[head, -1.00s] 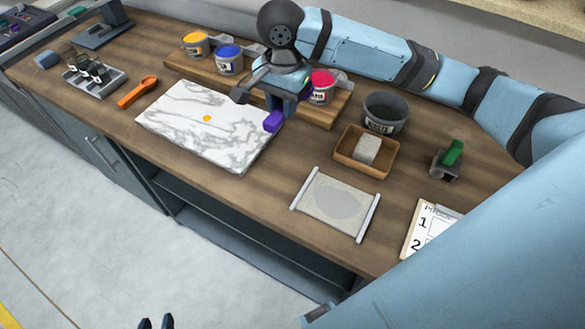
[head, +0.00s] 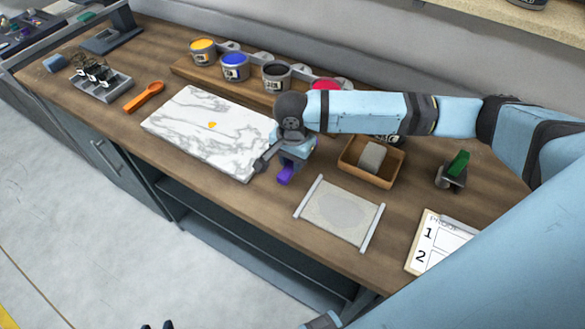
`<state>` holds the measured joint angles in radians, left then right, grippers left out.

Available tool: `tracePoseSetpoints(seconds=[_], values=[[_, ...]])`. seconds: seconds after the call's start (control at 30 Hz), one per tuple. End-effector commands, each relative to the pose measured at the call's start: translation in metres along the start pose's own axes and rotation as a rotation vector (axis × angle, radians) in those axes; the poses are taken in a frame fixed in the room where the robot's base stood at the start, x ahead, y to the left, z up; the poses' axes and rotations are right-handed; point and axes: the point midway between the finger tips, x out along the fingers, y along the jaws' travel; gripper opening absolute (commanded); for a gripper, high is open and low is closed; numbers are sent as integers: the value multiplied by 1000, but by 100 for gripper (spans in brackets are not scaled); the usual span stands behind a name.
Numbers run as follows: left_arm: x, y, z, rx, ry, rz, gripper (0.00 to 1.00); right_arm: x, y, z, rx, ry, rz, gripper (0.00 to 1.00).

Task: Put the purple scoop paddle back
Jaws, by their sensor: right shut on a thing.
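The purple scoop paddle (head: 286,174) is in the grip of my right gripper (head: 289,165), which is shut on it. Only its purple lower part shows below the fingers; the rest is hidden by the gripper. It is over the wooden counter, between the white marble slab (head: 205,127) and the grey mesh sheet with two side bars (head: 340,211). I cannot tell if it touches the counter. An orange scoop paddle (head: 144,96) lies on the counter left of the slab. My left gripper (head: 157,326) barely shows as dark tips at the bottom edge.
Yellow (head: 203,51), blue (head: 235,67), black (head: 276,76) and red (head: 326,84) ink cans stand on a wooden riser at the back. A wooden tray (head: 354,168) holds a grey block. A green-topped tool (head: 455,168) and a clipboard (head: 428,243) are at right.

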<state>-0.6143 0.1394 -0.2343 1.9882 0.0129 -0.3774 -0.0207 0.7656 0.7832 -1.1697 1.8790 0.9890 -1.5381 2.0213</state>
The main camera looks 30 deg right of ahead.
Motion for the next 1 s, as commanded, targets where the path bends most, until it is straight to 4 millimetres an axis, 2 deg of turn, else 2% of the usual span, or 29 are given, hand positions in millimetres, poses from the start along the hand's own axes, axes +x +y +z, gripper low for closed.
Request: tracePoseSetpoints(seconds=[0.23,0.57,0.6,0.7,1.0], values=[[0,0,-3,0,6,0,43,35,0,0,0,0,1,0],[-2,0,-6,0,9,0,43,38,0,1,-1,-1,1,0],[-2,0,-6,0,9,0,43,38,0,1,-1,-1,1,31],[-2,0,-5,0,8,0,43,38,0,0,-1,0,1,52],[0,0,-2,0,4,1,43,37,0,0,-1,0,0,52]])
